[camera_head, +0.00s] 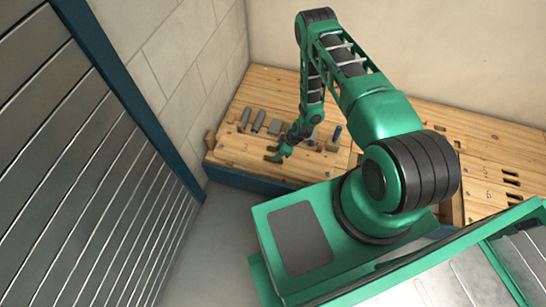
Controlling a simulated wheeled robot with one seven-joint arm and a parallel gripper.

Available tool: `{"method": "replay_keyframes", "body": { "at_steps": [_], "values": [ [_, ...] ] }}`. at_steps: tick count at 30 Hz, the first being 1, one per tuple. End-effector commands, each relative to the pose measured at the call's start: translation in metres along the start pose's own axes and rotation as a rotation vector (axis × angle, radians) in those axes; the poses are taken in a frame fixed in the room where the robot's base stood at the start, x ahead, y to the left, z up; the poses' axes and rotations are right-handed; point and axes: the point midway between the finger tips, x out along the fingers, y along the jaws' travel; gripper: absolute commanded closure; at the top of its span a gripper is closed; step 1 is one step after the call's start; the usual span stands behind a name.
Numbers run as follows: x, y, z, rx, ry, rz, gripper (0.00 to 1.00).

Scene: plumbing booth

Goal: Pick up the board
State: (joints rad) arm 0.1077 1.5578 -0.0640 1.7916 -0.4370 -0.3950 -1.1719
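A wooden board-like panel (240,153) lies at the left end of the bench, with several grey pieces on it. A second wooden panel (485,190) with dark slots and numbers lies at the right, partly hidden by my arm. I cannot tell which of these is the task's board.
Small grey blocks and cylinders (275,127) stand in a row behind my gripper. A small wooden upright (210,139) stands at the left end. A slatted metal shutter (85,170) with a blue frame closes the left side. The grey floor (215,235) before the bench is clear.

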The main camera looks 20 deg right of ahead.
Motion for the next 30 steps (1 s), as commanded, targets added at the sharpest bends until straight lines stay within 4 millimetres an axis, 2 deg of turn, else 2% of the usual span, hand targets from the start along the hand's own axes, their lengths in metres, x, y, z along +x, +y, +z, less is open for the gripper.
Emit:
{"method": "replay_keyframes", "body": {
  "at_steps": [4,12,17,30],
  "values": [
    [0.0142,-0.0001,0.0003,0.0,-0.001,0.001,0.61],
    [0.0163,-0.0003,0.0001,0.0,-0.001,0.0,0.61],
    [0.0162,-0.0002,0.0,0.0,-0.001,0.0,0.99],
    [0.0133,0.0006,-0.0022,0.0,0.001,0.001,1.0]
  ]
}}
